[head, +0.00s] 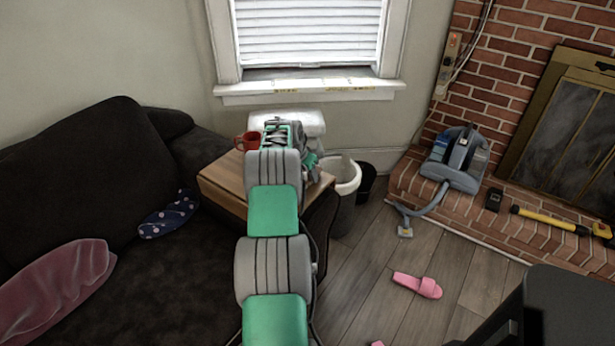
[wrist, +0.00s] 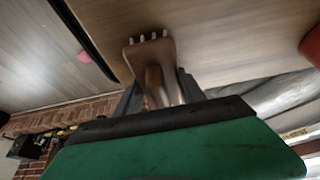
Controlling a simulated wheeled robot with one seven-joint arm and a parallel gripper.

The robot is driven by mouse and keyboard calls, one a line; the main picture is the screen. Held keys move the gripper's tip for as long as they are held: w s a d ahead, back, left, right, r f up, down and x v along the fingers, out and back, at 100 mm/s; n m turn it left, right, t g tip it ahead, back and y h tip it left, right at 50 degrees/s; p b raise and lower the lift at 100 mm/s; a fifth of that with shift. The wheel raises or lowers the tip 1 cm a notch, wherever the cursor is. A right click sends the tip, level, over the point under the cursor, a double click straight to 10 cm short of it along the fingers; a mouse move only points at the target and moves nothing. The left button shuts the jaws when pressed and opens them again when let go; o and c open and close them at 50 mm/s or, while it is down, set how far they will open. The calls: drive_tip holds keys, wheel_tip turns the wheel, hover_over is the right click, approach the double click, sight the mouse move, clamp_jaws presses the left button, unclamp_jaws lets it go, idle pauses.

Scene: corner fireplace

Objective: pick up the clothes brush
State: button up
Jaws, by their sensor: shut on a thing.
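In the wrist view, a brown wooden thing with a row of pale tips at its far end, which I take for the clothes brush (wrist: 148,52), sits between the dark fingers of my gripper (wrist: 161,92). The fingers are shut on it. Behind it is the wooden top of the small table (wrist: 220,40); I cannot tell whether the brush touches it. In the head view the same table (head: 222,183) stands beside the sofa. My arm reaches over it and hides the brush and most of the gripper.
A red mug (head: 245,141) stands on the table's back left. A white-lined bin (head: 345,190) is right of the table. The dark sofa (head: 80,180) is at left. A vacuum cleaner (head: 456,158) stands on the brick hearth. A pink slipper (head: 418,286) lies on the floor.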

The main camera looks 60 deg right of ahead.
drive_tip(key=shift+c, duration=0.9)
drive_tip(key=shift+r, duration=0.25)
drive_tip(key=r, duration=0.3)
drive_tip(key=shift+a+r, duration=0.25)
drive_tip(key=shift+r, duration=0.05)
drive_tip(key=a+r, duration=0.4)
drive_tip(key=shift+s+r, duration=0.15)
drive_tip(key=shift+r, duration=0.25)
drive_tip(key=s+a+r, duration=0.1)
drive_tip(key=a+r, duration=0.3)
drive_tip(key=a, duration=0.5)
drive_tip(key=shift+a, duration=0.25)
drive_tip(key=shift+r, duration=0.1)
